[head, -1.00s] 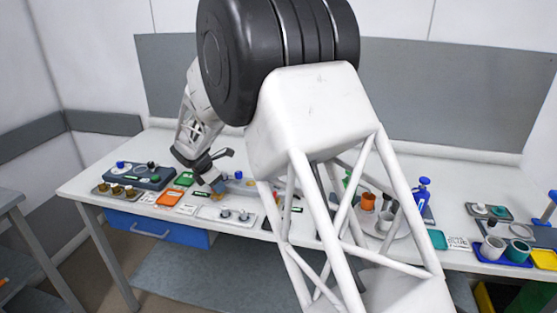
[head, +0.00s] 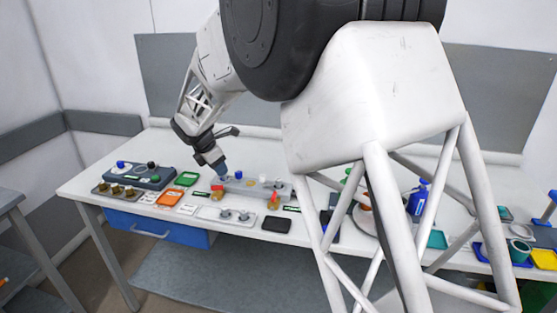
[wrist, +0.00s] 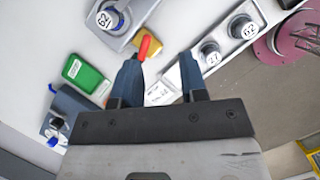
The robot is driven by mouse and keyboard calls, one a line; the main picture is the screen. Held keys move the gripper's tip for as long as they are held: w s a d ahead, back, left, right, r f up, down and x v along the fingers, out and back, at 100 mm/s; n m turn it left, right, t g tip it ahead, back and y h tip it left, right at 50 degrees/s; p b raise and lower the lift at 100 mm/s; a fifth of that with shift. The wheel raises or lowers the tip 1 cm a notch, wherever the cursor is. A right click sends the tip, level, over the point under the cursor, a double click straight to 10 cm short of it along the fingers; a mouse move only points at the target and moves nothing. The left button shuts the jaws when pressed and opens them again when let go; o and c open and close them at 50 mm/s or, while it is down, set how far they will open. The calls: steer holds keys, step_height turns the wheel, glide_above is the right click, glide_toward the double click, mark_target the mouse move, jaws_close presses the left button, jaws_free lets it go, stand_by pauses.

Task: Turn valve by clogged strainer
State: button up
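A grey block (head: 248,188) lies on the bench, with a blue cap and a white cap on it. A red handle (head: 217,188) is at its left end, above an amber bowl (head: 217,197); another red handle (head: 273,198) is near its right end. My gripper (head: 221,172) is above and behind the left end, pointing down. In the wrist view my gripper (wrist: 161,60) is open and empty. Contact with the handle is unclear. I cannot tell which strainer is clogged.
A white tray with two knobs (head: 211,213) stands in front of the block, and a black tray (head: 276,225) is right of it. A green tray (head: 187,179), an orange tray (head: 168,198) and a dark control box (head: 153,184) are to the left.

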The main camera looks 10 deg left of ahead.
steer(key=s+d+r+m, duration=0.1)
steer(key=s+d+r, duration=0.1)
steer(key=d, duration=0.8)
steer(key=s+d+r+m+y, duration=0.1)
steer(key=d+r, duration=0.4)
steer(key=d, duration=0.6)
steer(key=shift+s+r+m+y, duration=0.3)
steer(key=shift+s+m, duration=0.1)
steer(key=shift+s, duration=0.1)
steer(key=shift+c, duration=0.4)
steer(key=shift+c, duration=1)
steer(key=w+a+f+m+g, duration=0.1)
steer(key=w+a+f, duration=0.1)
steer(key=a, duration=0.6)
steer(key=w+a+f+m+g, duration=0.1)
steer(key=w+a+f, duration=0.1)
steer(key=a+f, duration=0.2)
steer(key=w+a+f+m+g, duration=0.1)
steer(key=w+a+f, duration=0.1)
steer(key=a, duration=0.9)
steer(key=shift+w+a+f+g+y, duration=0.3)
steer(key=shift+a+f, duration=0.05)
steer(key=shift+f, duration=0.2)
